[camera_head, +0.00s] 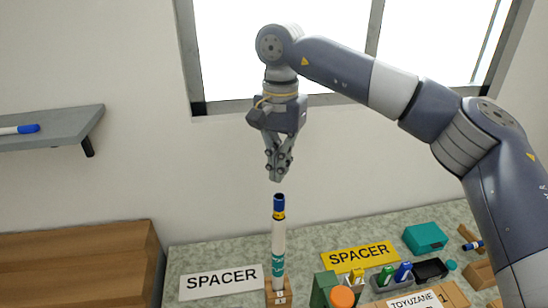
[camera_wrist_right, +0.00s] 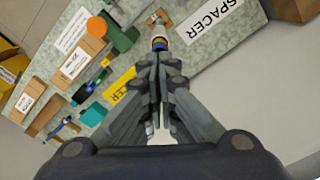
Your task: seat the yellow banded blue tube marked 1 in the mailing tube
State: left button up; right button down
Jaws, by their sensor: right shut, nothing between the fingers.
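The yellow banded blue tube (camera_head: 279,203) stands upright, with its blue end and yellow band showing above the white mailing tube (camera_head: 279,239). Its lower part is hidden, and I cannot read a mark on it. The mailing tube has a teal band and stands upright in a wooden block (camera_head: 279,298) on the bench. My right gripper (camera_head: 276,179) is shut and empty, just above the blue end with a small gap. In the right wrist view the blue tube (camera_wrist_right: 159,44) shows just beyond the fingertips. My left gripper is out of view.
A white SPACER card (camera_head: 221,281) lies left of the block and a yellow SPACER card (camera_head: 360,257) right of it. An orange-topped item (camera_head: 341,297), a teal box (camera_head: 425,238) and a labelled carton (camera_head: 415,301) crowd the right. A wall shelf (camera_head: 60,128) holds a blue-ended white tube.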

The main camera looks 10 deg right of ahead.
jog(key=b, duration=0.2)
send_over(279, 217)
jog(key=w, duration=0.1)
jog(key=shift+w+d+f, duration=0.15)
jog(key=shift+f, duration=2.4)
jog(key=shift+f+b, duration=0.3)
jog(key=shift+f, duration=0.15)
jog(key=shift+s+f, duration=0.2)
jog(key=shift+f, duration=0.05)
jog(key=shift+s, duration=0.1)
